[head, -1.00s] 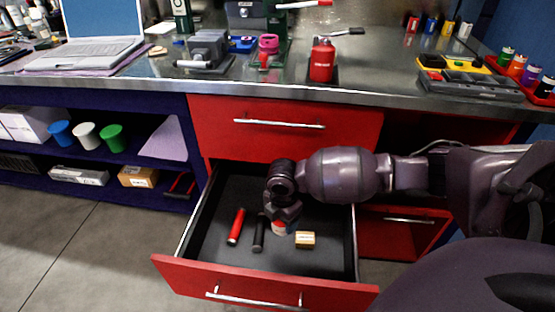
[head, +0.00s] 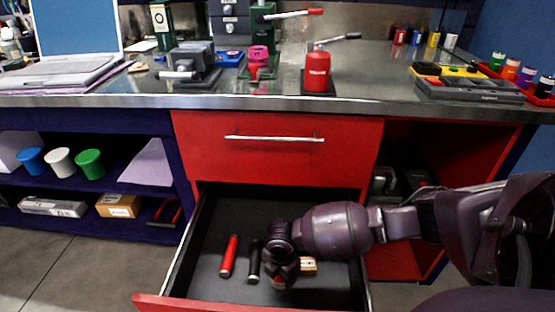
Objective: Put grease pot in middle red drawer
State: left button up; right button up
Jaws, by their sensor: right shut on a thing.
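The middle red drawer (head: 160,301) is pulled open below a shut red drawer, and its dark inside shows. My right gripper (head: 280,272) reaches down into it from the right. It is shut on the grease pot (head: 278,284), a small pot with some red on it, mostly hidden by the fingers. The pot is low inside the drawer; I cannot tell whether it touches the floor. My left gripper is not in view.
In the drawer lie a red cylinder (head: 229,256), a black cylinder (head: 254,262) close left of my gripper, and a small wooden block (head: 308,265) partly behind it. The shut upper drawer (head: 275,150) overhangs. The drawer's back is clear.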

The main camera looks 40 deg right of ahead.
jog(key=shift+r, duration=0.1)
jog(key=shift+f, duration=0.25)
jog(key=o, duration=1)
